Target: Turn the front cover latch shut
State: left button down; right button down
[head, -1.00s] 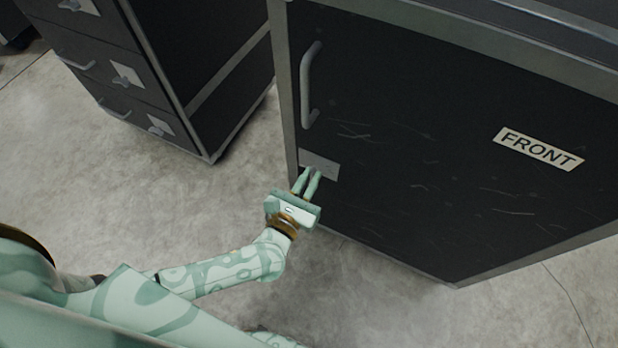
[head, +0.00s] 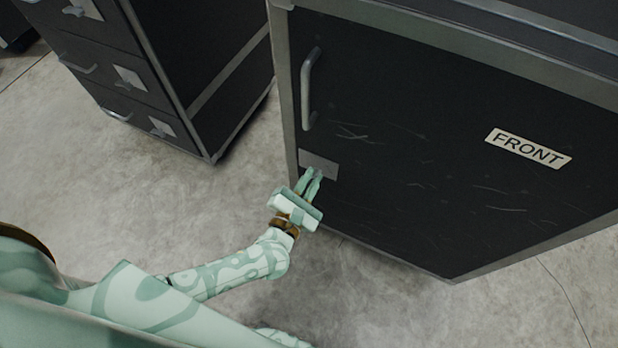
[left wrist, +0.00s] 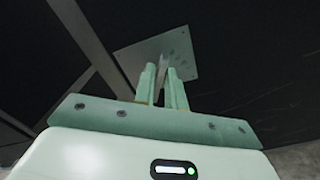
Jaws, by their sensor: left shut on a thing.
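The front cover (head: 420,150) is a black, scratched panel with a FRONT label and a grey frame. Its latch plate (head: 319,163) is a small grey square at the cover's lower left. My left gripper (head: 313,175) is at this plate, its fingers pointing up to it. In the left wrist view the fingers (left wrist: 162,70) are nearly together, shut on the thin latch (left wrist: 163,62) in front of the plate (left wrist: 170,50). The fingers hide most of the latch, and I cannot tell its angle. My right gripper is not in view.
A grey bar handle (head: 309,90) stands out from the cover above the plate. A dark drawer cabinet (head: 150,70) with handles stands to the left. The concrete floor (head: 130,195) between them is clear. A FRONT label (head: 528,148) is at the right.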

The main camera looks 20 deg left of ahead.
pick_arm(q)
jog(key=m+p, duration=0.1)
jog(key=m, duration=0.2)
jog(key=shift+d+m, duration=0.1)
jog(key=shift+m, duration=0.2)
jog(key=m, duration=0.2)
jog(key=m+p, duration=0.1)
jog(key=m, duration=0.4)
jog(key=shift+d+f+m, duration=0.1)
jog(key=shift+f+m, duration=0.15)
jog(key=shift+m, duration=0.05)
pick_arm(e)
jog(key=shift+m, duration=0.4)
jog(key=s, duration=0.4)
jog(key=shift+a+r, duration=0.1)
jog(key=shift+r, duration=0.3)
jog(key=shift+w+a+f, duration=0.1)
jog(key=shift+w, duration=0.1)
pick_arm(q)
jog(key=c, duration=1.6)
grip_release()
jog(key=shift+f, duration=0.1)
jog(key=shift+o, duration=0.2)
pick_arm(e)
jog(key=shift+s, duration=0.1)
